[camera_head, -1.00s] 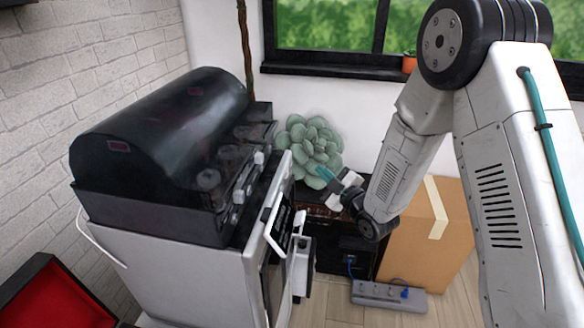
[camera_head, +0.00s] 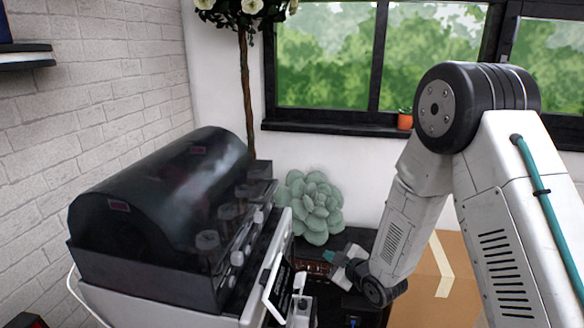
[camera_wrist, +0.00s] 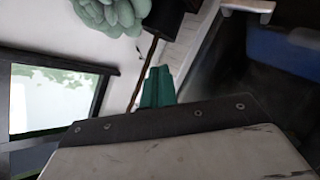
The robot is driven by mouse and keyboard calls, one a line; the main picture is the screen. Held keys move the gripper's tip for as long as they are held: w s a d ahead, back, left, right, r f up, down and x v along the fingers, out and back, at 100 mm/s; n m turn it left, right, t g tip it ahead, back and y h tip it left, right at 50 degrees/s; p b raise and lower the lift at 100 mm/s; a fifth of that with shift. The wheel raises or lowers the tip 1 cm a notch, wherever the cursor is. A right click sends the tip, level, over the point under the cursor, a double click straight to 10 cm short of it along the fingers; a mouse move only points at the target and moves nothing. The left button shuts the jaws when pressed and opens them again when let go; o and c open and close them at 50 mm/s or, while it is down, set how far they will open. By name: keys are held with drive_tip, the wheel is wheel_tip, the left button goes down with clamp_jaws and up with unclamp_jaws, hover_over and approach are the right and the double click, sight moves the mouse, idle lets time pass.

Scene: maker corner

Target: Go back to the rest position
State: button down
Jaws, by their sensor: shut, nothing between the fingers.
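My gripper (camera_head: 333,257) is in the lower middle of the head view, at the end of my white arm. It is in front of the pale green succulent (camera_head: 314,205) and to the right of the machine with the dark domed cover (camera_head: 165,200). In the wrist view its teal fingers (camera_wrist: 157,88) are together with nothing between them. The succulent also shows at the top of the wrist view (camera_wrist: 112,14).
A cardboard box (camera_head: 440,285) stands behind and below my arm. A window (camera_head: 325,60) with a dark sill and a small orange pot (camera_head: 405,121) is at the back. A thin-trunked plant (camera_head: 245,90) stands by the wall. A dark shelf (camera_head: 28,57) is at upper left.

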drive_tip(key=s+d+r+m+g+h, duration=0.3)
drive_tip(key=s+d+m+g+h, duration=0.1)
drive_tip(key=s+d, duration=0.25)
drive_tip(key=s+d+r+m+g+h, duration=0.3)
drive_tip(key=s+d+m+g, duration=0.15)
drive_tip(key=s, duration=0.35)
drive_tip(key=s+d+r+m+g, duration=0.1)
drive_tip(key=s+d+r+m, duration=0.1)
drive_tip(key=s+r, duration=0.8)
drive_tip(key=s+d+r+m+g, duration=0.1)
drive_tip(key=s+d+r+m, duration=0.1)
drive_tip(key=s+r, duration=0.8)
drive_tip(key=shift+s+d+r+m, duration=0.2)
drive_tip(key=shift+s+m, duration=0.35)
drive_tip(key=shift+s, duration=2)
